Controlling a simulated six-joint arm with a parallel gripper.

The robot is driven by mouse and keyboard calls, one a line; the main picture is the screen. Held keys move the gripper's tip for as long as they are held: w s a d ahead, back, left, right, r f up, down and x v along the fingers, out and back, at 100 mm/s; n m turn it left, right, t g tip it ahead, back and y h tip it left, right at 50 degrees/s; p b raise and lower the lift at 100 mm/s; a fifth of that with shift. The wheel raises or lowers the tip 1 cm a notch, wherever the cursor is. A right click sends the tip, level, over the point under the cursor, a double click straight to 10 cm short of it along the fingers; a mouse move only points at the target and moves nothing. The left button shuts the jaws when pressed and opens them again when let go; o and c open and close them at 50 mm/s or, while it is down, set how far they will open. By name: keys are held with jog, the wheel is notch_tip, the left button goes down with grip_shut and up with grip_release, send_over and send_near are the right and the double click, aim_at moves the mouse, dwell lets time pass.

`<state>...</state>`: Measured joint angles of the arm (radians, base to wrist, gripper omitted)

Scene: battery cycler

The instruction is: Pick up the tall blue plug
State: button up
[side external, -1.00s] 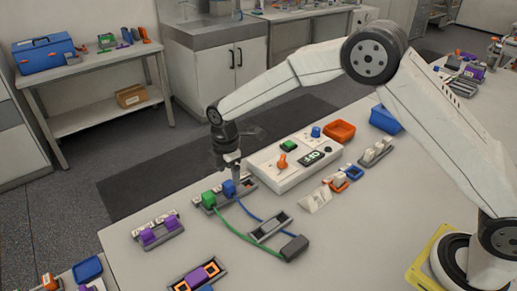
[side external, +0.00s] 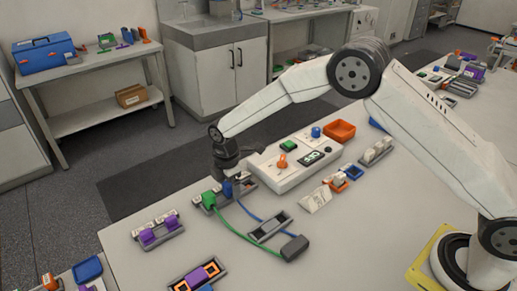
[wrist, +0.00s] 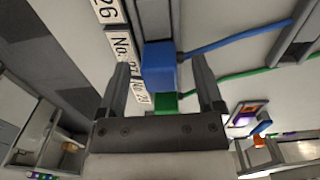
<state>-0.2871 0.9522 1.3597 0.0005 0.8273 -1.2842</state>
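The tall blue plug (side external: 227,190) stands in a grey holder beside the green plug (side external: 208,199), with a blue cable running from it. My gripper (side external: 228,180) is down over the blue plug in the side view. In the wrist view the blue plug (wrist: 158,66) shows between the two fingers of my gripper (wrist: 160,80), with a gap on each side. The fingers are open. The green plug (wrist: 166,102) shows just below it, partly hidden by the gripper body.
A white device box (side external: 292,170) with an orange knob is close behind the plugs. An empty grey holder (side external: 268,227) and a dark grey block (side external: 294,248) lie in front, with the green and blue cables crossing the table. Purple plugs (side external: 154,234) sit at the left.

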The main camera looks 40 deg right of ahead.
grip_shut()
jog(key=shift+r, duration=0.1)
jog(key=shift+r, duration=0.5)
notch_tip(320, 180, up, 2)
jog(key=shift+r, duration=0.1)
jog(key=s+d+r, duration=0.3)
jog(key=s+r, duration=0.6)
jog(key=s, duration=0.4)
jog(key=shift+s+d+r, duration=0.15)
jog(key=shift+s+r, duration=0.15)
